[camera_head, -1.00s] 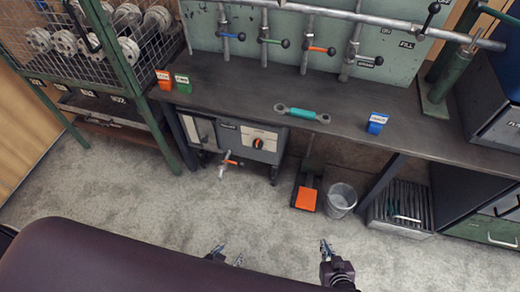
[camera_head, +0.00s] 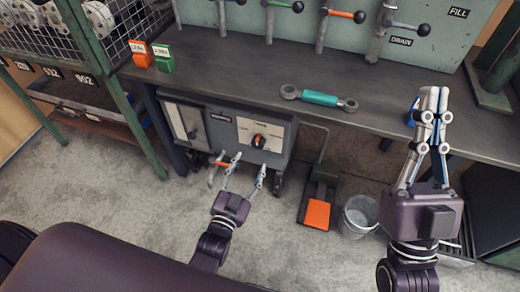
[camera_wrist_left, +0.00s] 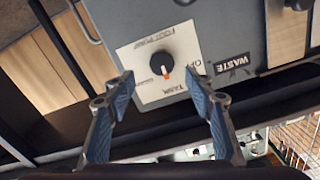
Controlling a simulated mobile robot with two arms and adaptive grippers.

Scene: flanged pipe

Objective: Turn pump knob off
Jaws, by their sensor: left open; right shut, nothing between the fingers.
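The pump knob (camera_head: 258,141) is a black knob with an orange mark, on a white panel at the front of the grey pump cabinet (camera_head: 283,152) under the bench. My right gripper (camera_head: 433,92) is shut and empty, raised before the bench's right part.
A foot pedal (camera_head: 317,213) and a bucket (camera_head: 359,213) stand on the floor to the right.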

